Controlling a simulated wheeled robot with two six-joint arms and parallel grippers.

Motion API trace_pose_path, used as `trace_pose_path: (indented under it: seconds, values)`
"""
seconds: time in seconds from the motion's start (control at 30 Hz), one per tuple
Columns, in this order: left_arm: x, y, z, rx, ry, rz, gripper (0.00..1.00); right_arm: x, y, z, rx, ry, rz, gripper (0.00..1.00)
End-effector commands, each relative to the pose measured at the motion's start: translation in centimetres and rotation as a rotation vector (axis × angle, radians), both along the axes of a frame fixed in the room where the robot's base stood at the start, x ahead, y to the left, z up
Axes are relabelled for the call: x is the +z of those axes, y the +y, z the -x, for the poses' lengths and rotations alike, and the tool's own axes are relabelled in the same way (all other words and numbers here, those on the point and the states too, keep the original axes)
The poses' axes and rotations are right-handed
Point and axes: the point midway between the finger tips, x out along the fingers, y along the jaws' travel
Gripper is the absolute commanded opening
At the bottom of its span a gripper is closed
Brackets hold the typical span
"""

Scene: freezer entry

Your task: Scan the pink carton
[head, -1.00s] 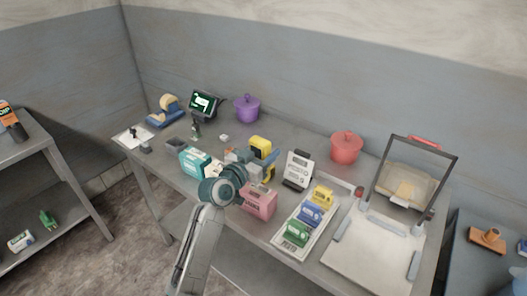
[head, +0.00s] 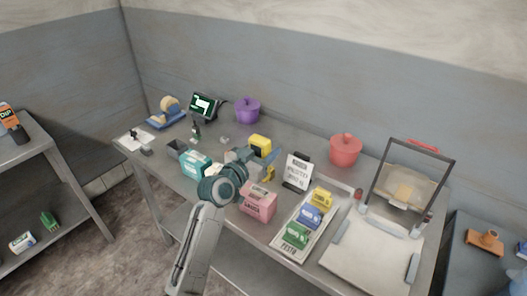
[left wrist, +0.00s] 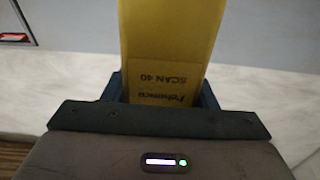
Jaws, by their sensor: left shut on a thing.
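The pink carton (head: 258,201) stands upright near the front edge of the table, just right of my left wrist. My left gripper (head: 259,161) is above the table behind the carton. It is shut on a yellow scanner (head: 260,144). The left wrist view shows the yellow scanner (left wrist: 165,40) between the dark fingers (left wrist: 160,92), with a label reading "SCAN 40" in print that is upside down. The carton is not in the left wrist view. Whether the scanner touches the table is hard to tell. My right gripper is not in view.
A teal carton (head: 195,163) stands left of my wrist. A tray (head: 281,239) with green, blue and yellow boxes lies to the right, near a sign stand (head: 298,170). A red pot (head: 345,150), a purple pot (head: 247,110) and a terminal (head: 204,105) stand behind.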

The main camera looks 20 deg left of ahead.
Motion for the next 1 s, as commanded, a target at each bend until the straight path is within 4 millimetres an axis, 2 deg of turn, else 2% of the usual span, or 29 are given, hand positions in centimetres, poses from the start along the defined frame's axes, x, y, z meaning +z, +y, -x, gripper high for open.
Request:
trace_pose_path:
  seconds: [0.03,0.63,1.0]
  values:
    - [1.1,0.0,0.0,0.000,-0.002,0.000,0.24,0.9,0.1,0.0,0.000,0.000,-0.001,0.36]
    - [7.0,0.0,0.0,0.000,-0.003,-0.001,0.24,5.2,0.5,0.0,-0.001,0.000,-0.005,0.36]
    - [7.3,0.0,0.0,0.000,-0.002,-0.002,0.24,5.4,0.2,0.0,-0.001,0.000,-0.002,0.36]
